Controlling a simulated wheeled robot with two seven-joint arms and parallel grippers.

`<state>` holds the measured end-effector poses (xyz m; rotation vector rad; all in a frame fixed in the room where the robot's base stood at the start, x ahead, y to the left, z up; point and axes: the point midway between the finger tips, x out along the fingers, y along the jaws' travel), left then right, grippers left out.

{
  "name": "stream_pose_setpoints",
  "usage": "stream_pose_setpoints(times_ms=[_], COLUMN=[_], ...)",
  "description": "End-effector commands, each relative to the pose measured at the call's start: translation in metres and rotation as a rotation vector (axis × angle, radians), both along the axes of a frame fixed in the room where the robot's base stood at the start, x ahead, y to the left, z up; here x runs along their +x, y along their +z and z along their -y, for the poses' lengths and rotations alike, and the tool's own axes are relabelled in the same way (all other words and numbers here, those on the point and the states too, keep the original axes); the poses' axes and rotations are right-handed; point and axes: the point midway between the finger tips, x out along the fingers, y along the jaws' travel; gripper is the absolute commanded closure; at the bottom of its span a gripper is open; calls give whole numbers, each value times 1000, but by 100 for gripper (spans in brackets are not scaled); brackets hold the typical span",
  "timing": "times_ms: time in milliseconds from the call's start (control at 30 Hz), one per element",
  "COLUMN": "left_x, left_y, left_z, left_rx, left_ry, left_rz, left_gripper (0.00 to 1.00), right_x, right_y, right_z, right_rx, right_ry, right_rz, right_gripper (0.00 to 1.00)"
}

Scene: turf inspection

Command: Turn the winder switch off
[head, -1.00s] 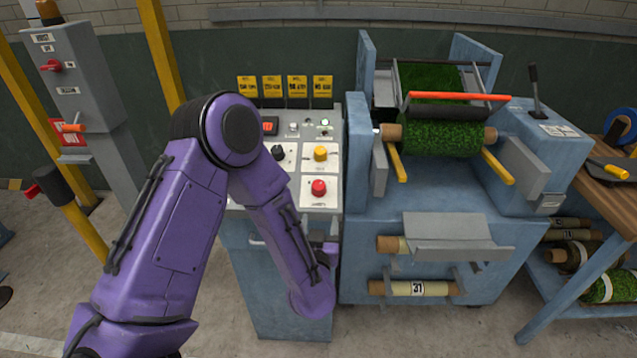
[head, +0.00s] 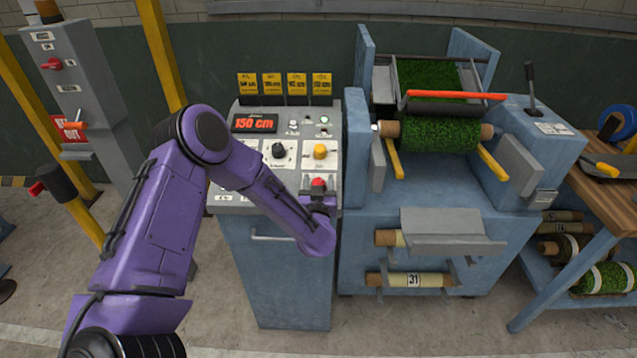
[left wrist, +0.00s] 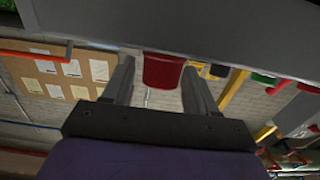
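The control console (head: 225,200) has a sloped panel with a black rotary knob (head: 279,150), a yellow knob (head: 320,151) and a red knob (head: 318,183). Its labels are too small to read, so I cannot tell which is the winder switch. My left gripper (head: 318,188) is at the panel's lower right, by the red knob. In the left wrist view the left gripper (left wrist: 160,85) is open, and the red knob (left wrist: 162,70) shows between its two fingers. I cannot tell whether either finger touches it. My right gripper is not in view.
A red display (head: 255,123) reads "150 cm". Yellow tags (head: 297,84) stand behind the panel. The blue winding machine (head: 440,190) with a turf roll (head: 437,134) stands close on the right. A grey post (head: 75,80) with a red switch is at the left.

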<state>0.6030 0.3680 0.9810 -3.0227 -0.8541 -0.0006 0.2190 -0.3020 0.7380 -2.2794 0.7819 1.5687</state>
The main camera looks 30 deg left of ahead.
Motion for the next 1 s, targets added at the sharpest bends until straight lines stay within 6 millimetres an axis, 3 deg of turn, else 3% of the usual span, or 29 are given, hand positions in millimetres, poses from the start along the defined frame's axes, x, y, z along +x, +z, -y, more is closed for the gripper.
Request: stream_pose_setpoints(times_ms=[33,100,133,567,1000], left_x=[0,0,0,0,1], left_y=[0,0,0,-1,-2], left_z=[0,0,0,2,3], left_rx=[0,0,0,-23,-131], left_ry=[0,0,0,74,420], left_rz=[0,0,0,16,83], left_gripper=[61,84,86,86,86], right_x=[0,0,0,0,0], right_y=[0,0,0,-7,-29], right_z=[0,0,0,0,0], right_rx=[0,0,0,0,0], right_ry=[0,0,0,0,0], right_rz=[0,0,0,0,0], right_gripper=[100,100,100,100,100])
